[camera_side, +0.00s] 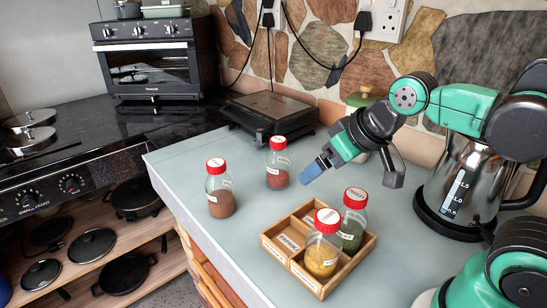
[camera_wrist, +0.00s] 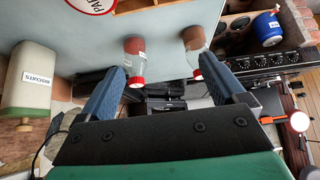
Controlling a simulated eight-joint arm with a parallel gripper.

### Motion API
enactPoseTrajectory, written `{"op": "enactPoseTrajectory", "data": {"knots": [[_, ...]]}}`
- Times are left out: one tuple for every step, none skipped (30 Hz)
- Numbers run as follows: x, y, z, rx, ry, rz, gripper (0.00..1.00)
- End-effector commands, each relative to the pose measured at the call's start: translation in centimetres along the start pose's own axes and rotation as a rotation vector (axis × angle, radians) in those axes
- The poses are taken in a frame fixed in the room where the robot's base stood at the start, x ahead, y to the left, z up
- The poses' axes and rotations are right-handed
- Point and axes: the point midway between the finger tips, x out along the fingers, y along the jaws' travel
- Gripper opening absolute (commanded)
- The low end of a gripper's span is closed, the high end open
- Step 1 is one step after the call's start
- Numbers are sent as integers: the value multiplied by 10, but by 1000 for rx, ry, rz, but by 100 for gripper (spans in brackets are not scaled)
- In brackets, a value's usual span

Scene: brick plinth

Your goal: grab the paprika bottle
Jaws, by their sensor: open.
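The bottle with red-brown powder and a red cap (camera_side: 277,167), which by its colour looks like the paprika, stands upright on the grey counter. Its label is too small to read. In the wrist view that bottle (camera_wrist: 134,54) shows beyond and between the two blue fingers (camera_wrist: 165,95), closer to the left one, with no contact visible. A similar bottle of browner powder (camera_side: 220,192) stands to its left in the side view; it also shows in the wrist view (camera_wrist: 193,45).
A wooden rack (camera_side: 360,250) at the front holds a yellow-filled bottle (camera_side: 322,250) and a green-filled bottle (camera_side: 352,222). A black appliance (camera_side: 268,112) stands behind. A biscuit jar (camera_wrist: 30,78) shows left in the wrist view. A glass kettle (camera_side: 460,190) stands at right.

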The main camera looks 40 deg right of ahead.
Motion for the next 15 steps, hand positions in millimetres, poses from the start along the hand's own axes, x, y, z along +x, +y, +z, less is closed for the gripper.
{"op": "enactPoseTrajectory", "data": {"knots": [[-8, 0, -6, 0, 0, 0, 90], [-13, 0, -9, 0, 0, 0, 90], [-19, 0, -14, 0, 0, 0, 90], [-18, 0, -17, -2, -4, -11, 90], [-15, 1, -20, -8, -8, -25, 90], [-12, 1, -24, -15, -11, -44, 90], [-11, 1, -28, -22, -13, -59, 90], [-9, 1, -31, -29, -14, -74, 90], [-6, 1, -36, -39, -15, -95, 90], [-4, 2, -40, -46, -14, -111, 90], [-2, 2, -44, -54, -12, -128, 90], [2, 3, -49, -63, -6, -152, 90], [4, 4, -54, -73, -1, -171, 90], [7, 6, -59, -81, 5, -190, 90], [12, 8, -66, -94, 18, -219, 90]]}}
